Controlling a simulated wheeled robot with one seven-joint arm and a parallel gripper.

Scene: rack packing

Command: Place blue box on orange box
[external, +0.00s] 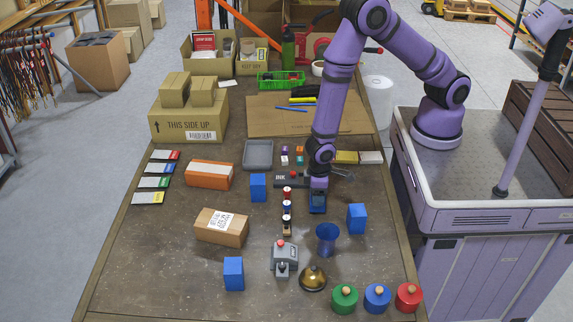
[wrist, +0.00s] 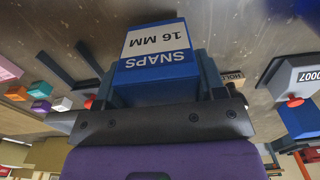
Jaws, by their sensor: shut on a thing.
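My gripper (external: 318,190) is shut on a blue box (external: 318,205) near the middle of the table. In the wrist view this blue box (wrist: 155,68) sits between the fingers, with a white label reading "SNAPS 16 MM". I cannot tell whether it touches the table. The orange box (external: 210,169), long with a pale stripe, lies to the left of my gripper, with nothing on top. Other blue boxes stand on the table: one (external: 258,188) between the orange box and my gripper, one (external: 357,219) to the right, one (external: 234,274) at the front.
A brown carton (external: 221,228) lies in front of the orange box. A blue cup (external: 327,239), a grey device (external: 284,256) and a brass bell (external: 313,279) stand in front. A grey tray (external: 258,154) lies behind.

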